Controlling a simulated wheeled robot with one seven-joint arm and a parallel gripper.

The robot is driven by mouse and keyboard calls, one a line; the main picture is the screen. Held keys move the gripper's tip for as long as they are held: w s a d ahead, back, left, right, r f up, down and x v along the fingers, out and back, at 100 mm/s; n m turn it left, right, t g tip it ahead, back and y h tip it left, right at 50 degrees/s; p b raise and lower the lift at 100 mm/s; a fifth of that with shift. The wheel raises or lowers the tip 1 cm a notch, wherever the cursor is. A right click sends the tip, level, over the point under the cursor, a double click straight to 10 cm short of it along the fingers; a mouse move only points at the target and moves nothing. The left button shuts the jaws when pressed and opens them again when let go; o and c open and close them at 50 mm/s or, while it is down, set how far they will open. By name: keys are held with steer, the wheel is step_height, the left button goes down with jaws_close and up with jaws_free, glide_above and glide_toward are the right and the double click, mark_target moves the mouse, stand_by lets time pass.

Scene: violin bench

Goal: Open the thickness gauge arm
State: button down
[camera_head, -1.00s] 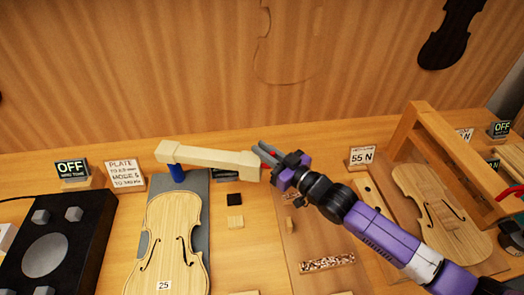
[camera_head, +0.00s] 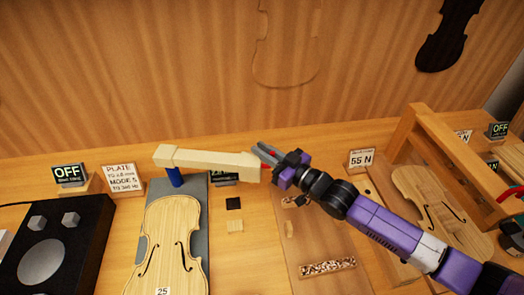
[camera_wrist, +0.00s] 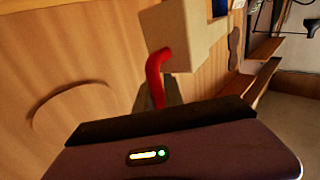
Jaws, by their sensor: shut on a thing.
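The thickness gauge arm (camera_head: 212,161) is a thick cream beam on a blue post (camera_head: 175,177). It stretches to the right above the back of a grey base (camera_head: 200,188). A violin plate (camera_head: 172,240) marked 25 lies on that base, in front of the beam. My gripper (camera_head: 264,152) is at the beam's right end, shut on its red handle. In the wrist view the curved red handle (camera_wrist: 155,70) runs from the beam's end block (camera_wrist: 178,38) down behind the dark edge of my gripper. The fingertips' contact is hidden there.
A wooden frame (camera_head: 445,150) over another violin plate (camera_head: 445,212) stands at right, beyond my arm. A 55 N sign (camera_head: 361,159) stands at the back.

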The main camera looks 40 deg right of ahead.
steer(key=shift+w+a+y, duration=0.1)
steer(key=shift+w+y, duration=0.2)
stand_by(2.1)
steer(key=c, duration=1.5)
jaws_free()
steer(key=shift+o, duration=0.2)
steer(key=shift+d, duration=0.2)
steer(key=s+d+b, duration=0.1)
steer(key=s+b, duration=0.1)
steer(key=s, duration=0.5)
steer(key=shift+s, duration=0.35)
steer(key=shift+d, duration=0.1)
